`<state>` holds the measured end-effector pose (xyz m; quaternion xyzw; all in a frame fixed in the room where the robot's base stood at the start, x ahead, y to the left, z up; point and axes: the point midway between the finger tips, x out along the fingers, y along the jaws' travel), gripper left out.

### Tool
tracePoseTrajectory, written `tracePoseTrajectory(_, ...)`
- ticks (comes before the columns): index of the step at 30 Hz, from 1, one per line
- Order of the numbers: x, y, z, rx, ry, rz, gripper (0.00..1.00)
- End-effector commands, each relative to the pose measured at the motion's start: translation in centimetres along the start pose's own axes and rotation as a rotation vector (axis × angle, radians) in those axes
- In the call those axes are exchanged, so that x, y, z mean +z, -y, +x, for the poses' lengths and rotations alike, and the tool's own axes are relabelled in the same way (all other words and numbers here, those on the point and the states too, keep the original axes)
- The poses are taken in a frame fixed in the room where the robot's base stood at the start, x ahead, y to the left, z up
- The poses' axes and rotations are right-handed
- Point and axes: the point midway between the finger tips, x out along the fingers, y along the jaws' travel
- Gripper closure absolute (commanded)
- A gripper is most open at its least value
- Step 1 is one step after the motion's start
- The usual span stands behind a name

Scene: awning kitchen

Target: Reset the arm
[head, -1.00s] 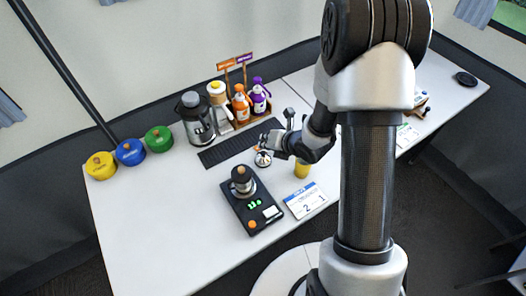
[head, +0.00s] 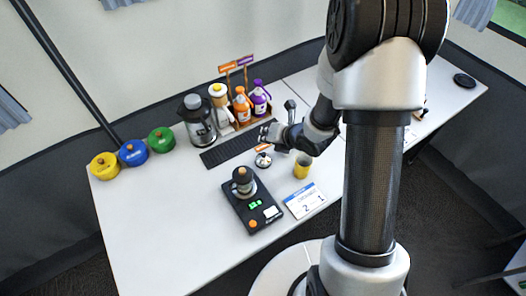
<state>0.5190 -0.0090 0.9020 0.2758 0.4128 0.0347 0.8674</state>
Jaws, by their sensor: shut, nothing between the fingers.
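My gripper (head: 266,131) is shut and empty. It hangs over the white table (head: 150,215), near the right end of the black slatted mat (head: 228,151). My arm reaches to it from the right and hides part of the table's right half. A small round metal item (head: 263,160) lies on the table just below my gripper in the picture, apart from it.
A black scale (head: 252,210) bears a dark cup (head: 242,178). A yellow cup (head: 302,167) and a white card (head: 305,201) are to its right. A coffee machine (head: 197,120) and bottles (head: 242,105) stand behind. Yellow, blue and green canisters (head: 133,152) stand left. The front left table is clear.

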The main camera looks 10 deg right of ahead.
Motion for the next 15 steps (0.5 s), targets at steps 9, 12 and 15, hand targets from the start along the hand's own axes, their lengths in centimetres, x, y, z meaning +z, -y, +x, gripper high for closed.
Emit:
tracePoseTrajectory(9,0.3,-0.1,-0.3,-0.009,0.005,0.015,1.0)
tracePoseTrajectory(12,1.7,-0.3,-1.6,-0.052,0.029,0.1,1.0)
tracePoseTrajectory(15,3.9,-0.7,-4.5,-0.129,0.08,0.286,1.0)
